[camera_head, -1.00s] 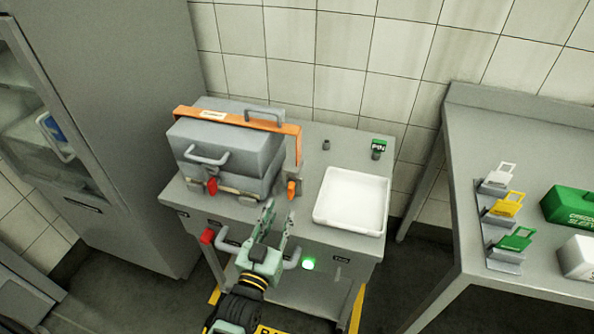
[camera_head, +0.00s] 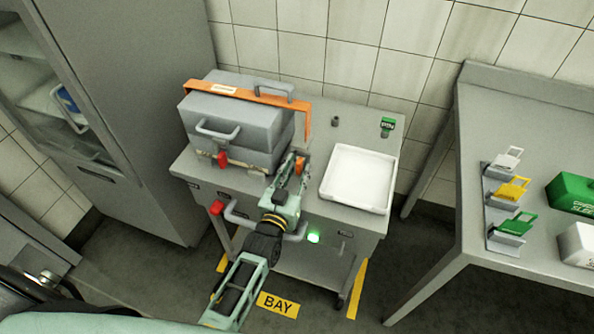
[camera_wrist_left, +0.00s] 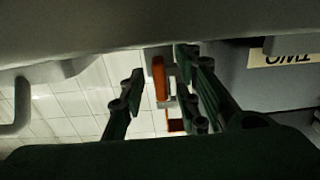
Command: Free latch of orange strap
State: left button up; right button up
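A grey case (camera_head: 235,122) stands on a metal cart. The orange strap (camera_head: 250,96) runs across its top and down its right side. The orange latch (camera_head: 300,165) is at the strap's lower right end, partly hidden by my left gripper (camera_head: 289,170). In the left wrist view, my left gripper (camera_wrist_left: 160,66) has its fingers apart, with the orange latch (camera_wrist_left: 160,78) showing between them. No contact with the latch is clear. My right gripper is not in view.
A red latch (camera_head: 222,159) is on the case front, left of my gripper. A white tray (camera_head: 326,190) lies to the right on the cart (camera_head: 340,226). A table (camera_head: 500,130) with coloured tags is at the right, and a grey cabinet (camera_head: 150,110) at the left.

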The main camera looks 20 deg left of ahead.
pick_arm(q)
jog(key=shift+c, duration=0.6)
grip_shut()
jog(key=n, duration=0.3)
jog(key=shift+n, duration=0.3)
jog(key=n, duration=0.3)
jog(key=shift+n, duration=0.3)
jog(key=n, duration=0.5)
jog(key=shift+d+b, duration=0.1)
jog(key=shift+b, duration=0.2)
jog(key=n+b, duration=0.1)
jog(key=n, duration=0.4)
jog(key=shift+r+n, duration=0.1)
jog(key=shift+n, duration=0.3)
